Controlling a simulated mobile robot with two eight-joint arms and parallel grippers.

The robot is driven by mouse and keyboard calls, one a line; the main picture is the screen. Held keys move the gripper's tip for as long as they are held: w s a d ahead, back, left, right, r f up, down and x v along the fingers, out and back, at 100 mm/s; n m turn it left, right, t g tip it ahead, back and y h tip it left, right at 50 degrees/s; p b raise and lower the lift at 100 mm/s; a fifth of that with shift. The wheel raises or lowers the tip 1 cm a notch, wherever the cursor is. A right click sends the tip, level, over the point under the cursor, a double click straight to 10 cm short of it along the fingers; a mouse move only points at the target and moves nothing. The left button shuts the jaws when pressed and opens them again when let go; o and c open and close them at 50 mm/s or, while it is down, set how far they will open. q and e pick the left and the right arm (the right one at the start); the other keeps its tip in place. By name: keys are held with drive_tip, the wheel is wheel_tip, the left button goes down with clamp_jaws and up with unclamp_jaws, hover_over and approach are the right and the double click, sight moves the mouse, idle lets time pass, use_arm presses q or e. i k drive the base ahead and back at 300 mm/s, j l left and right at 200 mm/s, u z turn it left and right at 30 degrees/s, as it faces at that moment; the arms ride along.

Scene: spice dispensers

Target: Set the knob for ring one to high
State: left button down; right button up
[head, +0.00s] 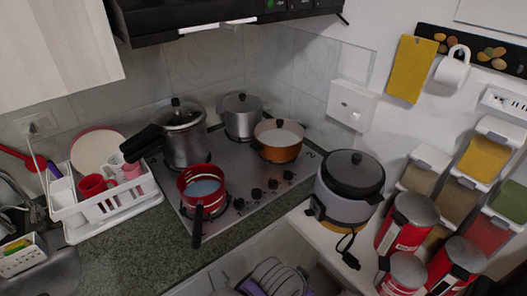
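The stove (225,218) is a steel cooktop set in the dark counter. Several small dark knobs run in a slanted row along its front right edge: a near-left knob (239,203), one beside it (256,193), a third (272,184), and a far-right one (288,175). Their markings and pointer directions are too small to read, so I cannot tell which belongs to ring one. A red saucepan (203,190) with a dark handle toward the front stands near the left end of the row. Neither of my grippers shows in the head view.
A pressure cooker (184,140), a lidded silver pot (241,120) and a copper-coloured pan (278,149) stand on the stove. A white dish rack (110,208) is at left. A rice cooker (348,190) and red canisters (407,222) are at right. Space above the knobs looks clear.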

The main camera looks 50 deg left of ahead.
sight(239, 204)
drive_tip(key=u, duration=1.85)
